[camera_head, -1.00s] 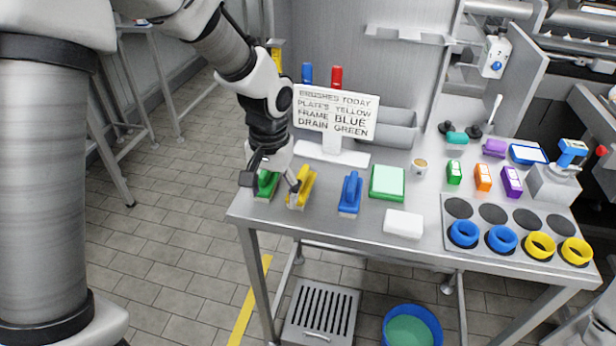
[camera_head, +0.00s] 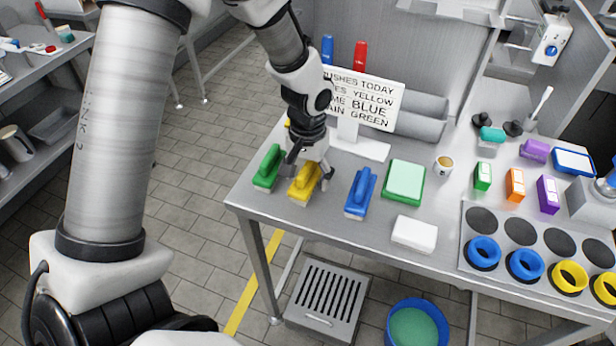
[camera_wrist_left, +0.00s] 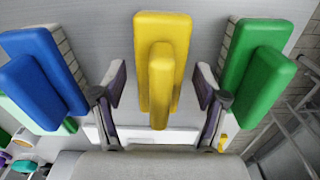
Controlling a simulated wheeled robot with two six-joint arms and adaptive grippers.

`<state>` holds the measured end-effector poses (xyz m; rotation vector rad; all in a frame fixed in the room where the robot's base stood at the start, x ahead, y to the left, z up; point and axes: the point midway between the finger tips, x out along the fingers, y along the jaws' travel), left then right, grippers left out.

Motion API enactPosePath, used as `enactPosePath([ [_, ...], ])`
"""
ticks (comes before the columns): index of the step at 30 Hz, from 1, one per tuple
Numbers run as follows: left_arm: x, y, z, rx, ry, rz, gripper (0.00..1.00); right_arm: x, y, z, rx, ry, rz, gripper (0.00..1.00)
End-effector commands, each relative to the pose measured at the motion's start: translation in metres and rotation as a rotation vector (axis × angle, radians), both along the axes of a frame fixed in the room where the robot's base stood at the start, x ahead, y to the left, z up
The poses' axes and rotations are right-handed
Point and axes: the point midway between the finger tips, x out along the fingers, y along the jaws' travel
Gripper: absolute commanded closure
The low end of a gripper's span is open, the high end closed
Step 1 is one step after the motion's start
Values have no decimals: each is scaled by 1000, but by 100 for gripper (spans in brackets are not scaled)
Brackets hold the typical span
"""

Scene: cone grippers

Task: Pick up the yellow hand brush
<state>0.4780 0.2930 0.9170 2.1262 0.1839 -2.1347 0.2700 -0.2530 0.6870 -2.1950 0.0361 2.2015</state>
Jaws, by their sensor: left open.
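The yellow hand brush (camera_head: 304,186) lies on the steel table between a green brush (camera_head: 267,168) and a blue brush (camera_head: 361,193). My left gripper (camera_head: 309,174) is open over it, with one finger on each side. In the left wrist view the yellow brush (camera_wrist_left: 161,65) stands between the two open fingers of the left gripper (camera_wrist_left: 160,90), with a gap on both sides. The green brush (camera_wrist_left: 258,75) and blue brush (camera_wrist_left: 42,78) flank it there. My right gripper is not in view.
A sign (camera_head: 364,98) stands behind the brushes. A green-rimmed pad (camera_head: 404,181), a white block (camera_head: 414,234) and a cup (camera_head: 443,163) lie to the right. The table's front edge is close to the brushes.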

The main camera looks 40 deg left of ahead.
Motion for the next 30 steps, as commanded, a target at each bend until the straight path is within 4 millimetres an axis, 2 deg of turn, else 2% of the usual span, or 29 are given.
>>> enactPosePath([
  [2,0,0,0,0,0,0,27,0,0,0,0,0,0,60],
  [3,0,0,1,0,0,0,34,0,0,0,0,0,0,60],
  [8,0,0,1,0,0,0,91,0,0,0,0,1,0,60],
  [9,0,0,1,0,0,0,93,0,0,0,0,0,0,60],
  [17,0,0,1,0,0,0,94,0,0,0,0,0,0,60],
  [20,1,0,9,1,-3,1,94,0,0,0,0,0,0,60],
  [30,2,0,85,1,-6,0,94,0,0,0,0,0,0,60],
])
